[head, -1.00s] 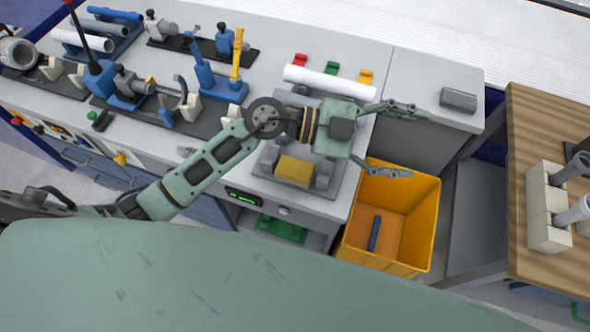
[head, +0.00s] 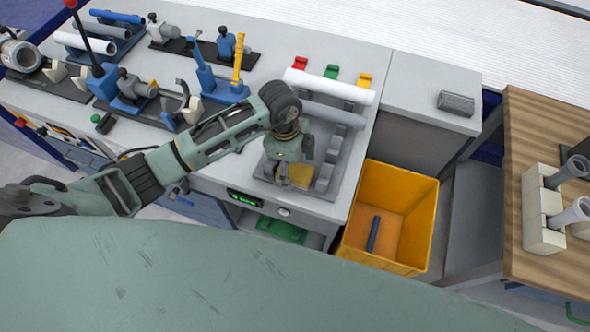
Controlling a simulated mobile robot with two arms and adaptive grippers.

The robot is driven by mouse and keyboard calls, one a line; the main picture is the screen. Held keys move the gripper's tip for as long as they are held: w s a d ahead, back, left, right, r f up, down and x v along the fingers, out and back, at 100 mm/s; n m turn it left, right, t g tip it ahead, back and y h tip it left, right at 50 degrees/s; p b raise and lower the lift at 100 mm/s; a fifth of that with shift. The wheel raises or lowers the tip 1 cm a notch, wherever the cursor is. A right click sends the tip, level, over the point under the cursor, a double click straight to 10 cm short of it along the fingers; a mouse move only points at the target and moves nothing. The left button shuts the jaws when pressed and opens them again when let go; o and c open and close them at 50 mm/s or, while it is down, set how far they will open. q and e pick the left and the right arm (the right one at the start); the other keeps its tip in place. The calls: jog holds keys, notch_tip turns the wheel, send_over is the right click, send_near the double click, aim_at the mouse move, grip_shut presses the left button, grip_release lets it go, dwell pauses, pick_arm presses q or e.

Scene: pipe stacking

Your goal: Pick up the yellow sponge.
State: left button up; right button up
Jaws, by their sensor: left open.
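The yellow sponge (head: 300,176) lies on the grey fixture plate near the front edge of the workbench. It is partly covered by my left gripper. My left gripper (head: 285,184) points down over the left part of the sponge. Its fingers are small and partly hidden in this view, and I cannot tell whether they touch the sponge. It is open. My right gripper does not show.
Grey cradles (head: 328,170) stand beside the sponge, with a grey pipe (head: 333,115) and a white pipe (head: 329,86) behind. A yellow bin (head: 393,205) holding a blue piece stands at right. Clamp tools (head: 215,85) fill the bench's left.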

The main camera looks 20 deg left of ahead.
pick_arm(q)
jog(key=shift+d+f, duration=0.2)
jog(key=shift+f, duration=0.85)
jog(key=c, duration=1.1)
